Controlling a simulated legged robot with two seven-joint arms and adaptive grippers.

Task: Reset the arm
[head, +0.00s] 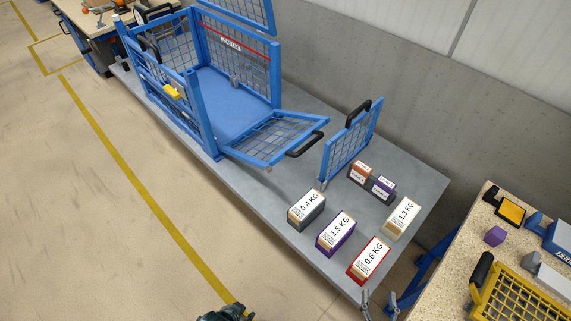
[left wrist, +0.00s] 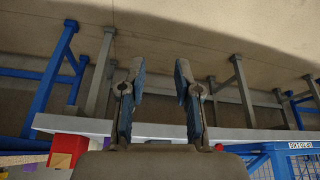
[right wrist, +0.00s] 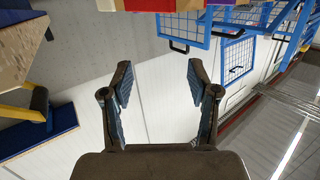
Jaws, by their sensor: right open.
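My left gripper (left wrist: 159,66) is open and empty in the left wrist view. The floor and grey table legs show beyond its fingers. In the head view only a dark part of my left arm shows at the bottom edge. My right gripper (right wrist: 158,70) is open and empty in the right wrist view, with a pale wall behind it. In the head view its two fingertips (head: 378,296) show at the bottom, apart, near the table's front corner and beside the red-edged 0.6 KG box (head: 369,261). Neither gripper holds anything.
A grey table (head: 270,211) carries a blue mesh cage (head: 202,112) with its door lowered, an upright blue mesh panel (head: 351,140), and 0.4 KG (head: 307,209), 1.5 KG (head: 336,232) and 1.3 KG (head: 402,216) boxes. A speckled workbench (head: 455,262) stands at right. Floor at left is clear.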

